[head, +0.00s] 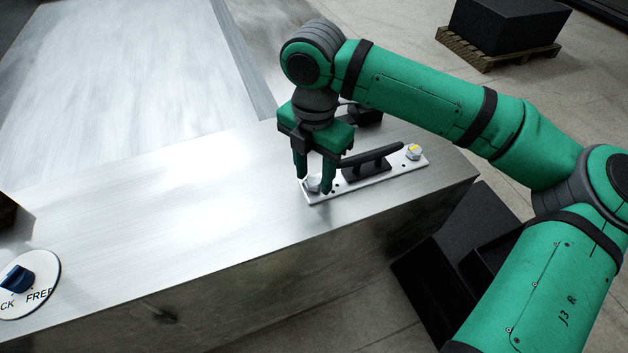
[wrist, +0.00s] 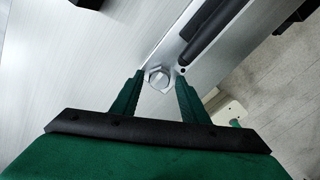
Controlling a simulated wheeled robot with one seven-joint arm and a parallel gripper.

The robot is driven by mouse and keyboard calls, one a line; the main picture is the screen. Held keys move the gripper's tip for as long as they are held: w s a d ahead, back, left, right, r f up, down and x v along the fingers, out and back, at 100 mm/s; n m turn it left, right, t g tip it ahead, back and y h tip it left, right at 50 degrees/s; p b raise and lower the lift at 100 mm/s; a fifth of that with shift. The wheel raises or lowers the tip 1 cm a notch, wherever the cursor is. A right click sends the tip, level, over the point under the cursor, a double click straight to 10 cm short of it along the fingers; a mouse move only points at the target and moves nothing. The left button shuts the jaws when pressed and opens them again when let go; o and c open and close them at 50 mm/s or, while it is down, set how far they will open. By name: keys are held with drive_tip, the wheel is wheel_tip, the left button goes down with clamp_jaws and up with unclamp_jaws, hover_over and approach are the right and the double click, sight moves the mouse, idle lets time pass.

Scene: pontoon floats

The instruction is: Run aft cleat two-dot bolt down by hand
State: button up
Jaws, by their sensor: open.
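A pale plate (head: 385,182) lies on the metal deck with a dark cleat (head: 370,158) on it. A silver hex bolt head (head: 313,184) sits at the plate's near left end; it also shows in the wrist view (wrist: 158,77). A second bolt (head: 413,152) with a yellow mark sits at the plate's far right end. My gripper (head: 314,182) is open, pointing down at the left bolt. In the wrist view its fingertips (wrist: 159,76) appear on either side of the bolt head; contact cannot be told. I cannot make out which bolt bears two dots.
A round dial (head: 40,292) with a blue knob is at the lower left; its pointer setting is unclear. Dark boxes (head: 480,235) stand on the floor beside the float. A black block on a pallet (head: 490,50) stands at the back right. The deck left of the plate is clear.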

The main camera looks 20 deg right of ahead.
drive_tip(key=n, duration=0.6)
drive_tip(key=shift+a+n, duration=0.1)
drive_tip(key=shift+n, duration=0.2)
drive_tip(key=n, duration=0.5)
drive_tip(key=c, duration=0.9)
drive_tip(key=shift+o, duration=0.2)
drive_tip(key=m, duration=0.8)
drive_tip(key=shift+m, duration=1.9)
